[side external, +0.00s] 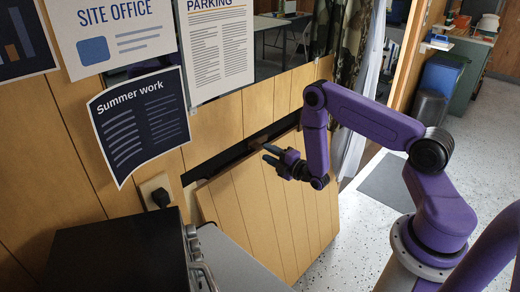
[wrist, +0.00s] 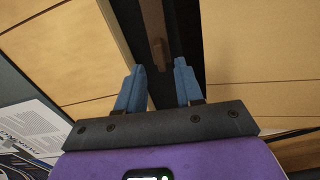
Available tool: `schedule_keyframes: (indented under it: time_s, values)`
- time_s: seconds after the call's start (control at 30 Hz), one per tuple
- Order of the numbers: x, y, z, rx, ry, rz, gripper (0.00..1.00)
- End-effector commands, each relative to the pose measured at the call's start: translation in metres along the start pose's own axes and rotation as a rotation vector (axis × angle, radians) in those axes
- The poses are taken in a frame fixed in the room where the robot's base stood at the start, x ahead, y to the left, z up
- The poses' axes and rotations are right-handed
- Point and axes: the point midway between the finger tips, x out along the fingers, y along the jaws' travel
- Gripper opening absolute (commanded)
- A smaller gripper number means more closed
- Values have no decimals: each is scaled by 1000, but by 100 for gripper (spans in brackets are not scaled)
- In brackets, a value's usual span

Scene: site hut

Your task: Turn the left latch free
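A brown bar-like latch (wrist: 155,30) lies along a dark strip between two pale wood panels in the wrist view. A small brown piece that looks like the same latch shows in the dark gap in the side view (side external: 234,154). My gripper (side external: 268,153) is in front of this gap, close to the brown piece. In the wrist view my gripper (wrist: 160,66) has its two blue fingers apart, with nothing held between them. The latch's lower end is near the space between the fingertips; I cannot tell whether they touch it. No second latch is clear.
A slatted wood panel (side external: 270,207) leans out from the wall below the dark gap. A black box-shaped appliance (side external: 120,255) and grey counter (side external: 245,262) stand at the lower left. A curtain (side external: 352,45) hangs behind my arm. Speckled floor (side external: 360,230) is open at right.

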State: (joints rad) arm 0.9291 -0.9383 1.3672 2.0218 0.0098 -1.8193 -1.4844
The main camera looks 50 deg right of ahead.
Motion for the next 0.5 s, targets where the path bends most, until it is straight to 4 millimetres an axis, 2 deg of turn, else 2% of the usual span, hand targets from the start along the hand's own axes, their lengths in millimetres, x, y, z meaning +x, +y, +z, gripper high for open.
schedule_keyframes:
  time_s: [0.5]
  values:
    - [41,0,0,1,1,0,36]
